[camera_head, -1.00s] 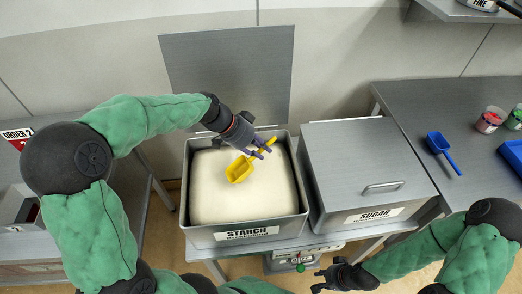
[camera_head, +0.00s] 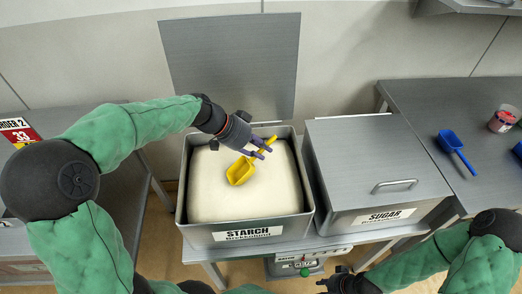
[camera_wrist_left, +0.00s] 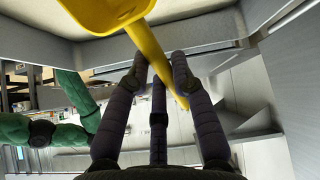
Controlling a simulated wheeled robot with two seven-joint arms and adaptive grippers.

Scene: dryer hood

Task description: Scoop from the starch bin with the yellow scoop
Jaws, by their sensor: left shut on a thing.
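The yellow scoop (camera_head: 241,171) is over the pale starch in the starch bin (camera_head: 308,214). Its bowl sits above or on the starch surface; I cannot tell whether it touches. My left gripper (camera_head: 262,150) is shut on the scoop's handle. In the left wrist view the fingers (camera_wrist_left: 160,70) close around the yellow handle, and the yellow scoop (camera_wrist_left: 110,14) shows its bowl at the top. The bin stands open, its grey lid (camera_head: 230,65) upright behind. My right gripper (camera_head: 335,283) is at the bottom edge, partly cut off, and I cannot tell its opening.
The sugar bin (camera_head: 370,165) with its closed lid and handle stands right beside the starch bin. A blue scoop (camera_head: 455,148) and a cup (camera_head: 503,119) are on the right table (camera_head: 430,110). An order sign (camera_head: 18,130) is at left.

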